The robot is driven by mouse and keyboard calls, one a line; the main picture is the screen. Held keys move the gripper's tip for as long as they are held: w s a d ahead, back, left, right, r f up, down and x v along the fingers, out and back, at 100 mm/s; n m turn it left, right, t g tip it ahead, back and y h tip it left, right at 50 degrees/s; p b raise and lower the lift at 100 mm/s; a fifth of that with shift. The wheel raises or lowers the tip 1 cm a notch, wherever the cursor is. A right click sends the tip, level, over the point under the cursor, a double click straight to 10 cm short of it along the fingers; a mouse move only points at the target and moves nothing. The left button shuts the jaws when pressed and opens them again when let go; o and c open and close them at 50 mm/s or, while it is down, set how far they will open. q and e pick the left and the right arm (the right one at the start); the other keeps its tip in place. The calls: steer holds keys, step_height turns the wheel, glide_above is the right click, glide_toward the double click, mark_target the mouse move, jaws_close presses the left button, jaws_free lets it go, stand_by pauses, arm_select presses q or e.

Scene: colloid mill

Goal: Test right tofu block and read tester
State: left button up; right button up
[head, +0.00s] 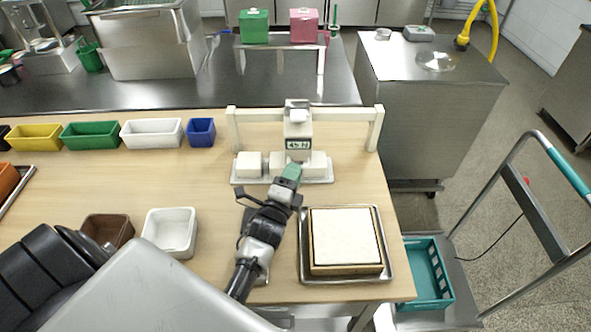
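A white force tester (298,125) hangs on a pale gantry frame (250,115); its small display (298,145) appears to read 45 N. Below it, pale tofu blocks stand on a metal tray (241,179): the left block (249,164), a middle block (276,163) and the right block (318,164). The tester's lower end is between the middle and right blocks in the picture; contact cannot be made out.
A large white slab in a wooden frame (345,240) lies on a tray at right. White (170,230) and brown (107,229) bins stand front left. Coloured bins, including a blue one (201,132), line the back left. The table's middle left is clear.

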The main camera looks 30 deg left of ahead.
arm_select(q)
steer(key=b+v, duration=0.1)
steer(key=v, duration=0.7)
steer(key=shift+s, duration=0.3)
steer(key=shift+o, duration=0.4)
